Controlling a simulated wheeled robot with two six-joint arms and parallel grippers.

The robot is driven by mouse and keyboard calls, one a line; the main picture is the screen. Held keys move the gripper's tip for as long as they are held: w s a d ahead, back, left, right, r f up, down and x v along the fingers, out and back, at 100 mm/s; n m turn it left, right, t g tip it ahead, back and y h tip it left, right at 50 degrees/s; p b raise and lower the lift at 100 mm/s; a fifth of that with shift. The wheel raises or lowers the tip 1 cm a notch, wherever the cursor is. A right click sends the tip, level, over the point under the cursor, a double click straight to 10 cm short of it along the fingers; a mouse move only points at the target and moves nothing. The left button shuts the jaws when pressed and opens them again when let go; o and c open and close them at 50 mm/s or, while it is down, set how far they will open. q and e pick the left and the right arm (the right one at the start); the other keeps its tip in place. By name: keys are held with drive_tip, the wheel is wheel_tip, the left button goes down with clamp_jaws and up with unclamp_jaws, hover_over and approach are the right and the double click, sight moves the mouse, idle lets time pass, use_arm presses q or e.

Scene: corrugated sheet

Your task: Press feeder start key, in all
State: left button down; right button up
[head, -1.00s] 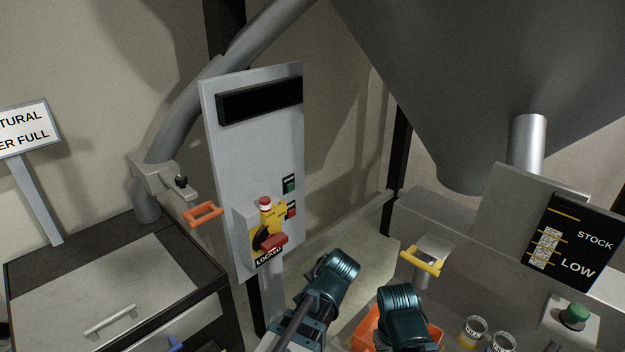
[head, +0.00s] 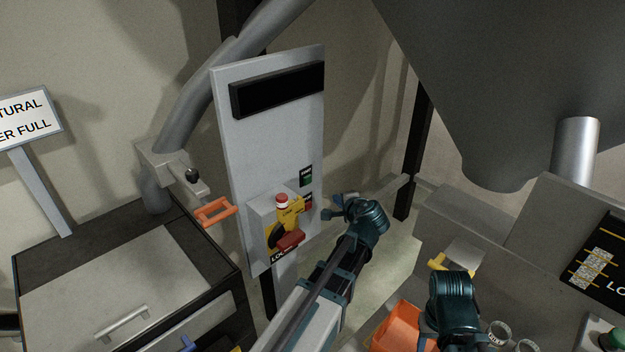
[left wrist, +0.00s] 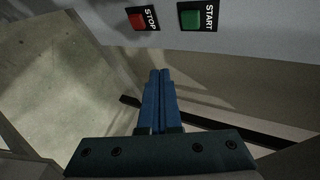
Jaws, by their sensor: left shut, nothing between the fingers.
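The green START key (head: 307,181) sits on the right side of the grey control panel (head: 268,130). It also shows in the left wrist view (left wrist: 191,20), at the top and right of the red STOP key (left wrist: 139,21). My left gripper (head: 333,207) is beside the panel's right edge, close to the keys. In the left wrist view its blue fingers (left wrist: 160,72) are together with nothing between them, pointing toward the panel and apart from both keys. Of my right arm only a teal joint shows at lower right; its fingers are hidden.
A yellow and red lockout switch (head: 287,225) marked LOCKED sticks out below and left of the keys. An orange bin (head: 397,328) and a yellow handle (head: 440,264) are at lower right.

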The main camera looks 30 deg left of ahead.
sight(308, 180)
use_arm(q)
drive_tip(key=w+a, duration=0.2)
drive_tip(key=a, duration=0.6)
drive_tip(key=shift+w+a, duration=0.15)
drive_tip(key=shift+w, duration=0.25)
drive_tip(key=shift+a, duration=0.15)
idle(1.9)
drive_tip(key=shift+w+a, duration=0.15)
drive_tip(key=shift+a, duration=0.1)
drive_tip(key=shift+w+a, duration=0.15)
drive_tip(key=shift+a, duration=0.25)
idle(0.9)
drive_tip(key=shift+d, duration=0.1)
drive_tip(key=shift+s+d, duration=0.3)
drive_tip(key=shift+d, duration=0.35)
